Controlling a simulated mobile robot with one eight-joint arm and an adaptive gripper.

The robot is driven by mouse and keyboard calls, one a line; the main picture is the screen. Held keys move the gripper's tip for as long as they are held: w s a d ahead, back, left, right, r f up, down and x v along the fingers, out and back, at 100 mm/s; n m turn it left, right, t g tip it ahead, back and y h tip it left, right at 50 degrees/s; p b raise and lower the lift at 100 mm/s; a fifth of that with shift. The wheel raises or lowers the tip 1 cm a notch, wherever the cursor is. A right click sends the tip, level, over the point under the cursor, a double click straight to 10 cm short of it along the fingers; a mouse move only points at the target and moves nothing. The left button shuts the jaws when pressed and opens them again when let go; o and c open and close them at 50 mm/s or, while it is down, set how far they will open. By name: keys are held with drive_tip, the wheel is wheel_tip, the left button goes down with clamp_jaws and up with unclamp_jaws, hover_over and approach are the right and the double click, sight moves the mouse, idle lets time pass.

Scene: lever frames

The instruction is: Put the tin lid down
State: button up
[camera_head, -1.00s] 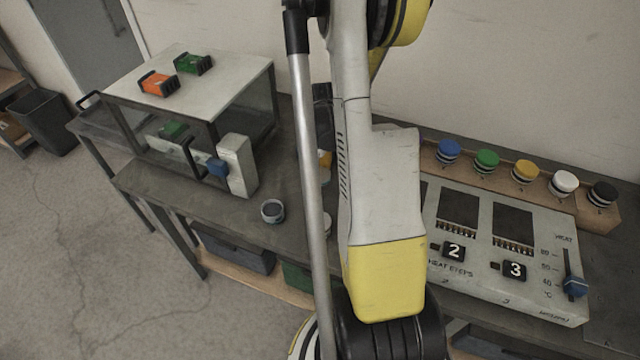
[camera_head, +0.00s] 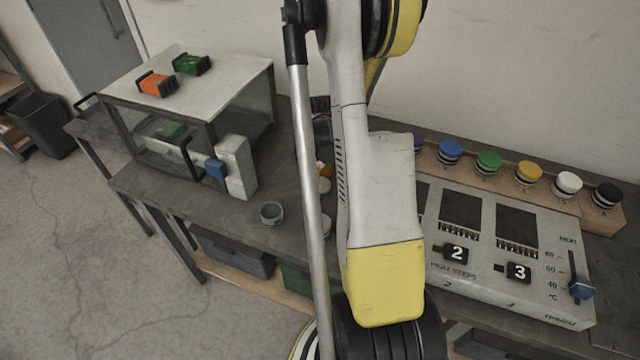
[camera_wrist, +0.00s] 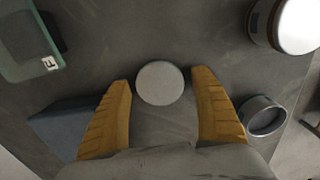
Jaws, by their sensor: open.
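The pale round tin lid (camera_wrist: 160,83) appears face-on in the wrist view, between the tips of my gripper (camera_wrist: 161,79). The two orange fingers are spread, with a gap on each side of the lid. It appears to lie flat on the grey bench top, though its exact height is hard to tell. An open, empty-looking grey tin (camera_wrist: 264,116) stands to the right of the fingers. In the head view, the open tin (camera_head: 271,212) stands on the bench left of my arm; my gripper is hidden there.
A white-topped container (camera_wrist: 297,24) stands at the upper right of the wrist view, and a greenish labelled box (camera_wrist: 28,42) at the upper left. In the head view, a control panel (camera_head: 470,292) is right of my arm and a glass-sided cabinet (camera_head: 190,85) is left.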

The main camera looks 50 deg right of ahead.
wheel_tip(320, 180, up, 12)
drive_tip(key=p, duration=0.5)
drive_tip(key=w+a+r+m+t+h, duration=0.1)
drive_tip(key=w+a+r+t, duration=0.2)
drive_tip(key=a+r, duration=1.15)
drive_tip(key=s+a+r+m+t, duration=0.1)
drive_tip(key=s+a+t, duration=0.1)
drive_tip(key=a, duration=0.7)
drive_tip(key=s+a+r+m+t+y, duration=0.1)
drive_tip(key=s+a+t, duration=0.1)
drive_tip(key=a, duration=0.7)
drive_tip(key=shift+s+r, duration=0.35)
drive_tip(key=shift+s, duration=0.35)
